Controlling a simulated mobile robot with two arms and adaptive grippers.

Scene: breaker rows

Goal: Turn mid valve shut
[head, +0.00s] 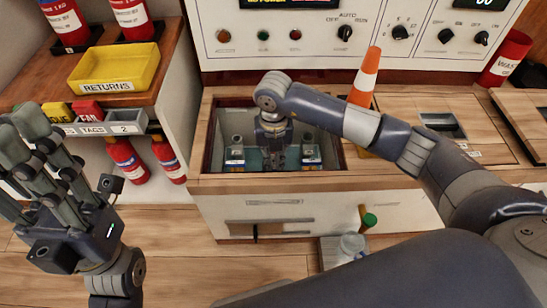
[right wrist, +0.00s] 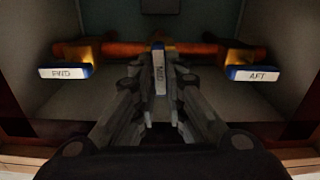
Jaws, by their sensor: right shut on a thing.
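The mid valve has a narrow handle (right wrist: 159,74) with a white label, in the middle of the right wrist view. The handle points toward me, across the orange pipe (right wrist: 120,49). My right gripper (right wrist: 158,88) is shut on this handle, one finger on each side. In the head view my right gripper (head: 274,158) is down in the open bench compartment (head: 209,145) and hides the mid valve. The FWD handle (right wrist: 65,72) and AFT handle (right wrist: 254,73) are blue with white labels and lie along the pipe. My left gripper (head: 30,150) is open and empty at the left.
Compartment walls surround my right gripper closely. A control panel (head: 300,50) stands behind, with an orange-and-white cone (head: 365,78) before it. A yellow RETURNS tray (head: 115,72), a tag rack (head: 100,130) and red extinguishers (head: 128,162) are at the left.

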